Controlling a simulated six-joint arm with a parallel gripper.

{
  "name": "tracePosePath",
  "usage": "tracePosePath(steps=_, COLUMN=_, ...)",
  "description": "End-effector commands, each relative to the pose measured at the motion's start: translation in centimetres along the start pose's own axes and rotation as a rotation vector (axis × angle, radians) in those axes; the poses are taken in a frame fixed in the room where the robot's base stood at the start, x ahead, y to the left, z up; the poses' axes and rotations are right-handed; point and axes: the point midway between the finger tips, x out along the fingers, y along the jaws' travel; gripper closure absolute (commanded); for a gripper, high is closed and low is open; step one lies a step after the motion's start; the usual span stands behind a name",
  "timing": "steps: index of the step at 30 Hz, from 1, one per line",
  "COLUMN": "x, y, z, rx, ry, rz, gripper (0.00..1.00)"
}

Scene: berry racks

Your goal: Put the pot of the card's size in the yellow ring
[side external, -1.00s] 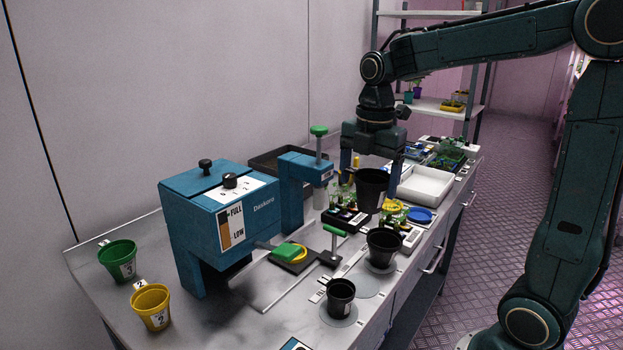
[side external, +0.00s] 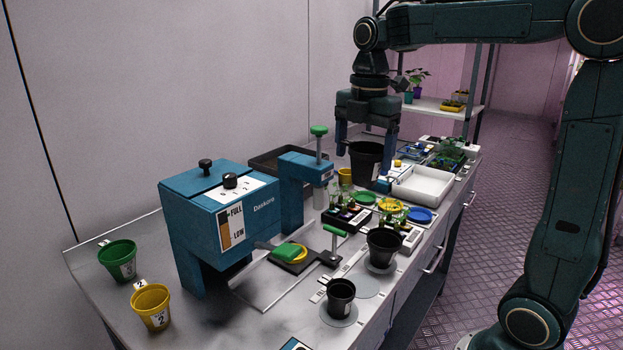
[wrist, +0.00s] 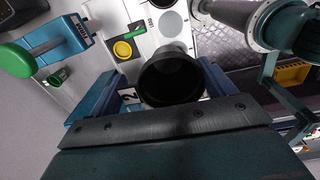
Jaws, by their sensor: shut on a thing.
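My gripper (side external: 367,148) is shut on a large black pot (side external: 366,162) and holds it upright above the far part of the bench. The pot's dark open mouth shows between the jaws in the wrist view (wrist: 172,80). A medium black pot (side external: 383,246) and a small black pot (side external: 341,295) stand on grey discs at the bench's front edge. A blue-edged card (side external: 296,344) is cut off at the bottom; its marking is unreadable.
The blue machine (side external: 221,225) and its green-topped post (side external: 319,150) stand left of the held pot. Coloured saucers (side external: 391,206), seedlings and a white tray (side external: 421,186) crowd the bench below and right. Green (side external: 118,262) and yellow (side external: 151,306) pots stand at left.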

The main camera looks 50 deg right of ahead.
Motion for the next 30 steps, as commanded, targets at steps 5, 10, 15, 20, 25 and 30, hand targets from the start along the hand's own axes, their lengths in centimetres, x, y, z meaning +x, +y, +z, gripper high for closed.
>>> tracePosePath(steps=5, x=-0.3, y=2.8, z=-0.2, rx=0.108, ry=-0.001, rz=-0.005, gripper=0.39)
tracePosePath(steps=10, x=-0.5, y=6.0, z=-0.5, rx=0.248, ry=-0.003, rz=-0.012, gripper=0.39)
tracePosePath(steps=15, x=-0.3, y=9.4, z=-1.1, rx=0.402, ry=-0.006, rz=-0.018, gripper=0.39)
tracePosePath(steps=20, x=0.0, y=11.8, z=-1.7, rx=0.520, ry=-0.009, rz=-0.023, gripper=0.39)
tracePosePath(steps=25, x=0.3, y=13.4, z=-2.1, rx=0.602, ry=-0.011, rz=-0.026, gripper=0.39)
tracePosePath(steps=30, x=0.6, y=14.6, z=-2.5, rx=0.664, ry=-0.012, rz=-0.028, gripper=0.39)
